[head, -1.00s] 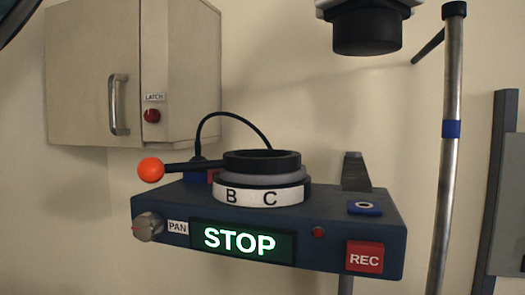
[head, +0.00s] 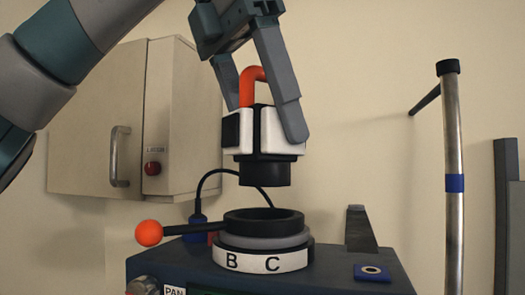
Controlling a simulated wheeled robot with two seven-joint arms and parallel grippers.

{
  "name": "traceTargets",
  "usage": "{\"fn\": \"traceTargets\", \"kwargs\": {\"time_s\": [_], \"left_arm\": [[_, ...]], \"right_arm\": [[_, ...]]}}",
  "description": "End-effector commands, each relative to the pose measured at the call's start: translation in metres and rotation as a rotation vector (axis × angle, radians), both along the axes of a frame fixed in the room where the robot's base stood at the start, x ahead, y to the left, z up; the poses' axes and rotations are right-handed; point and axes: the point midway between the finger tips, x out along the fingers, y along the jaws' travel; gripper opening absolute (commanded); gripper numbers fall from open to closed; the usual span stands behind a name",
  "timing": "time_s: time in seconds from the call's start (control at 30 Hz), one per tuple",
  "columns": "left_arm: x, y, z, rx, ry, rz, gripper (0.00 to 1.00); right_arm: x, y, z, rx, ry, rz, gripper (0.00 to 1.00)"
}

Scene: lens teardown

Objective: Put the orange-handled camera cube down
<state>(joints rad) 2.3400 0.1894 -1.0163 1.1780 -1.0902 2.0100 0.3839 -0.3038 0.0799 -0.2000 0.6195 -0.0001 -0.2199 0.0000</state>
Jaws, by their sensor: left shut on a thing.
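The orange-handled camera cube (head: 273,130) is white and black with an orange handle on top and a black round lens end facing down. My left gripper (head: 268,118) comes in from the upper left and is shut on the cube, its fingers on either side of it. The cube hangs upright above the black ring mount (head: 264,217), with a small gap between them. The mount sits on a dark blue console and has a white band lettered B and C. My right gripper is not in view.
A lever with an orange ball (head: 149,233) sticks out left of the mount. A blue pad with a ring (head: 372,272) and a grey wedge (head: 360,230) are on the console's right. A metal pole (head: 454,180) stands at right, a wall cabinet (head: 120,120) behind left.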

Motion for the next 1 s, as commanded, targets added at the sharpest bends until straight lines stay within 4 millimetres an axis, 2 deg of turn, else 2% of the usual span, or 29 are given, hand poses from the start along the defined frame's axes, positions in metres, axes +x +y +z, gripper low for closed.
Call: {"fn": "traceTargets", "kwargs": {"time_s": [0.47,0.87,1.0], "left_arm": [[0.002,0.003,-0.003,-0.001,-0.001,-0.001,0.25],[0.002,0.003,-0.036,0.000,0.000,-0.003,0.25],[0.002,0.003,-0.041,-0.001,-0.001,-0.001,0.25]], "right_arm": [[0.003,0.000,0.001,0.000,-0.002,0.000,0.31],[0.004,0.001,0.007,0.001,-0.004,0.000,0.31],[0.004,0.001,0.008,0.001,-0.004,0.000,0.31]]}}
